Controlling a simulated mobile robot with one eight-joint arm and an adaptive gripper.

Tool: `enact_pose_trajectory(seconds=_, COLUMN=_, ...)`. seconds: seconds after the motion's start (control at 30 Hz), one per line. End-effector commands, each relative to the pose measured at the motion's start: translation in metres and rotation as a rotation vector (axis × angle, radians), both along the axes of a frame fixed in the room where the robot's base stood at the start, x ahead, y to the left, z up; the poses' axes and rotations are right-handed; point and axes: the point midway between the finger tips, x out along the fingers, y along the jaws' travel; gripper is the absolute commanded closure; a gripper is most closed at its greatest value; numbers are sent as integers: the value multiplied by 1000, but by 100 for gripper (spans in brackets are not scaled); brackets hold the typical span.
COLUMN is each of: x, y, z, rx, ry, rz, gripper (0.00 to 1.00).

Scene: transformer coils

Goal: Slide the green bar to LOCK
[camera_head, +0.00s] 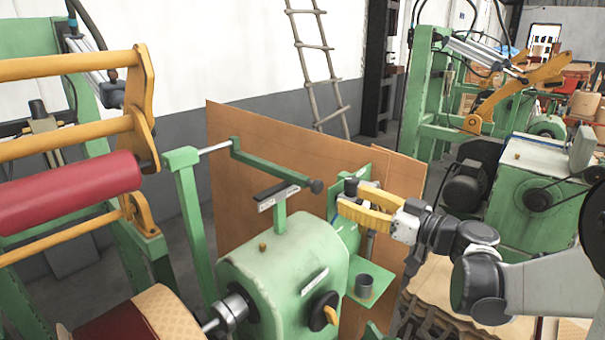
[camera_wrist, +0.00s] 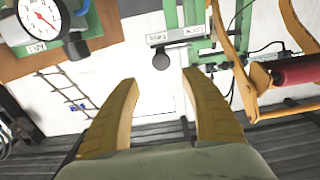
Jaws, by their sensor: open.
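The knob also shows in the wrist view (camera_wrist: 162,62), just beyond and between my fingertips. My gripper (camera_head: 340,204) has yellow fingers and is open, to the right of the knob and apart from it. Its two fingers are spread wide and empty in the wrist view (camera_wrist: 160,80).
A green machine housing (camera_head: 283,262) with a black and yellow knob (camera_head: 325,311) stands below. A grey cup (camera_head: 364,285) rests on a green shelf. A brown board (camera_head: 270,140) stands behind. A round gauge (camera_wrist: 42,18) shows at the wrist view's upper left.

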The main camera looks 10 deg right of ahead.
Motion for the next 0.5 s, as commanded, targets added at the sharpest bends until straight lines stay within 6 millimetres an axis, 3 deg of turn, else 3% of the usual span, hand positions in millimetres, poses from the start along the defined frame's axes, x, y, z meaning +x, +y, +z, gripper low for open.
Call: enact_pose_trajectory(seconds=0.5, x=72, y=55, z=-1, rx=0, ry=3, rz=4, gripper=46)
